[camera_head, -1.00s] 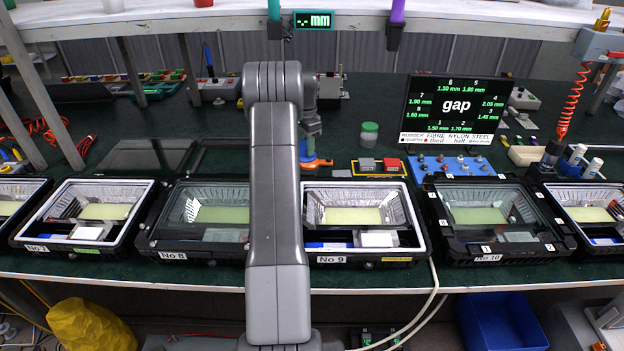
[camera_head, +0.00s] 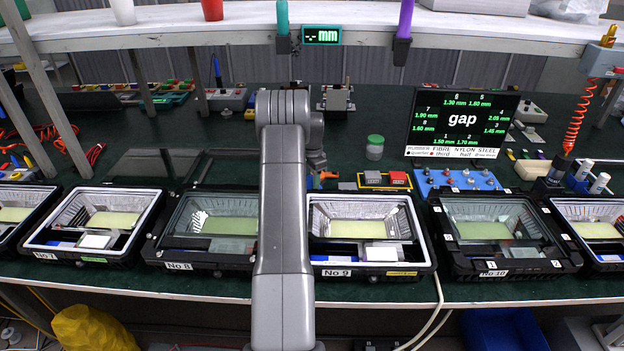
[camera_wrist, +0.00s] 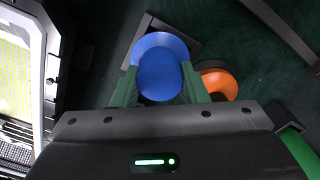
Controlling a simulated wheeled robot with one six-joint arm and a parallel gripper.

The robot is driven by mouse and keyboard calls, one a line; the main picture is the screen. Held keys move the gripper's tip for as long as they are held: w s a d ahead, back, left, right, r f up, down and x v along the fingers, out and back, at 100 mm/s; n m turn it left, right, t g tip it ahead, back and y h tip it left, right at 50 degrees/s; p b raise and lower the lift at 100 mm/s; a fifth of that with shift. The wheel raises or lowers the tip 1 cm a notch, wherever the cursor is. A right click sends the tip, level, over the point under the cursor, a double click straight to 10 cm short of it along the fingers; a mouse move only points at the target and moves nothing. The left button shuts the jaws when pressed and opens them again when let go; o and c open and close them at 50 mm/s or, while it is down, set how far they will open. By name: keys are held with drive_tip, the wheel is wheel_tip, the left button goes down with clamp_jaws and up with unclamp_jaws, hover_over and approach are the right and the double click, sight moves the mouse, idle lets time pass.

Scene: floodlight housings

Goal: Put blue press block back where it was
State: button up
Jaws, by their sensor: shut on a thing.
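The blue press block (camera_wrist: 158,58) shows in the wrist view as a rounded blue piece between the green fingers of my gripper (camera_wrist: 160,86). My gripper is shut on it. A dark square plate or frame (camera_wrist: 190,46) lies on the dark green bench just beyond and partly behind the block. I cannot tell whether the block touches it. An orange round piece (camera_wrist: 218,82) sits right beside the right finger. In the head view my arm hides the fingertips and the block; only a bit of orange (camera_head: 329,175) shows beside my wrist, behind housing No 9.
Housing No 9 (camera_head: 322,262) stands at the bench front, its rim (camera_wrist: 48,70) close on the left in the wrist view. A red and grey block tray (camera_head: 384,188), green-lidded jar (camera_head: 375,147), blue board (camera_head: 425,188) and gap screen (camera_head: 411,125) stand to the right.

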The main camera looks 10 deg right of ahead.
drive_tip(key=shift+f, duration=0.3)
drive_tip(key=o, duration=1.1)
wheel_tip(320, 180, up, 13)
drive_tip(key=shift+f+b, duration=0.1)
drive_tip(key=shift+b, duration=0.25)
wheel_tip(320, 180, down, 13)
drive_tip(key=shift+r+p, duration=0.55)
